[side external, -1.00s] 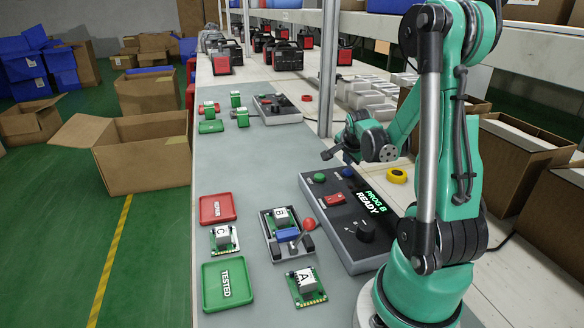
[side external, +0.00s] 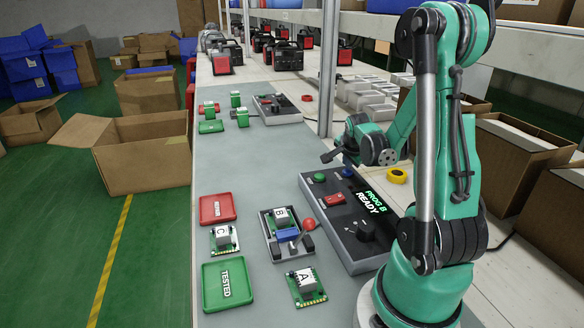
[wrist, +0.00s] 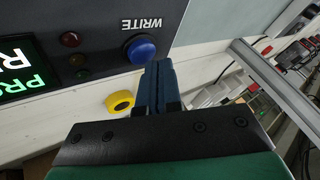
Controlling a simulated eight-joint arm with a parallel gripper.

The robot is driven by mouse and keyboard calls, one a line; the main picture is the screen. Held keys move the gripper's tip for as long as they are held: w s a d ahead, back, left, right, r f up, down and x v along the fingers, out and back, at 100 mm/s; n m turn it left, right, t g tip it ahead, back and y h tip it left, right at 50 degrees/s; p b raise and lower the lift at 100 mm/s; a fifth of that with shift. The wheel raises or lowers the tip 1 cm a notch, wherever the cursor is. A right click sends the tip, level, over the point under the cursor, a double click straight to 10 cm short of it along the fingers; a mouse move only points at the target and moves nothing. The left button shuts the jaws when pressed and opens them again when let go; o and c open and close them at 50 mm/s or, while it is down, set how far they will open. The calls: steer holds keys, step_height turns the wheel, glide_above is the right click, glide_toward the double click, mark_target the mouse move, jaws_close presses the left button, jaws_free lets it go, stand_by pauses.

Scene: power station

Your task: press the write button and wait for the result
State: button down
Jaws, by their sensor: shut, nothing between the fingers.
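The write button (wrist: 140,48) is a round blue button beside the WRITE label on the programmer box (wrist: 100,22). In the side external view the blue button (side external: 348,172) sits at the box's far end. My gripper (side external: 328,157) is above that end; in the wrist view my gripper (wrist: 158,64) has its fingers together, empty, close beside the button. Whether they touch it I cannot tell. The display (side external: 371,202) reads PROG B READY in green. Board B (side external: 280,217) sits in the socket fixture (side external: 268,246) beside the box.
Board C (side external: 225,240) lies between the red tray (side external: 217,209) and the green TESTED tray (side external: 228,286). Board A (side external: 306,286) lies near the front.

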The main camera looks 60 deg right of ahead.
mark_target(347, 172)
steer(key=shift+f, duration=0.5)
stand_by(0.7)
steer(key=shift+r, duration=0.85)
steer(key=shift+r, duration=2.5)
